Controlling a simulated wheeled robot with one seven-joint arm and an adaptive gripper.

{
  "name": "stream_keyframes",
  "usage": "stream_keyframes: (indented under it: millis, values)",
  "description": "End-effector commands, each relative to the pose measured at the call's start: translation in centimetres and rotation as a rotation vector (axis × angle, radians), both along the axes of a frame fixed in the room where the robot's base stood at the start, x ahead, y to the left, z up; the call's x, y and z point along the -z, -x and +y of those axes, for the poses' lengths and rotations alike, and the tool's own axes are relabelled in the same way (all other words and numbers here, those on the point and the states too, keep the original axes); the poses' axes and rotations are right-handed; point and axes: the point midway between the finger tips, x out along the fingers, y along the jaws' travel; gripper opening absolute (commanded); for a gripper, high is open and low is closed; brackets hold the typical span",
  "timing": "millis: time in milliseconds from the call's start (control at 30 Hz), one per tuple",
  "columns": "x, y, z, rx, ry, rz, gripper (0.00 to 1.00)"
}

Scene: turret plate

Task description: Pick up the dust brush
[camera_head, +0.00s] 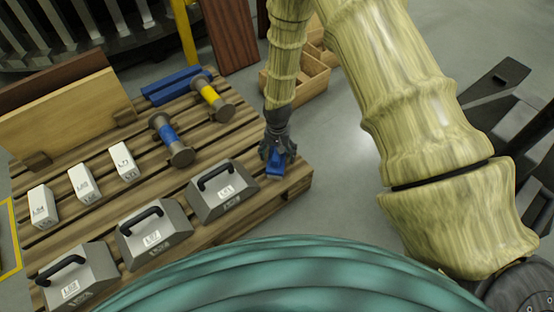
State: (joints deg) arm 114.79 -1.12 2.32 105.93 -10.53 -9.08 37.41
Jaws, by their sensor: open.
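A small blue object, which looks like the dust brush (274,170), lies near the right end of the slatted wooden pallet (298,190). My gripper (277,155) is directly above it, pointing down, with its dark fingers around or just over its upper part. The fingers hide part of the blue object. I cannot tell whether they touch it. My gripper is open.
Grey handled weights (222,190) stand just left of the brush. White labelled blocks (85,184), a blue-banded spool (170,140) and a yellow-banded spool (211,97) also stand on the pallet. A wooden crate (300,88) is behind.

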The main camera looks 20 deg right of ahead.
Motion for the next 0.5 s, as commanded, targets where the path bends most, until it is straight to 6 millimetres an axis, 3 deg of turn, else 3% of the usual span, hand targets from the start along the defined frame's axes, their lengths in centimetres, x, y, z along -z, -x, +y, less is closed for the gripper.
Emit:
stream_keyframes:
  millis: [267, 500]
  values:
    - [0.29, -0.04, 0.0, 0.001, 0.0, -0.001, 0.82]
    - [0.29, -0.04, 0.0, 0.001, 0.0, -0.001, 0.38]
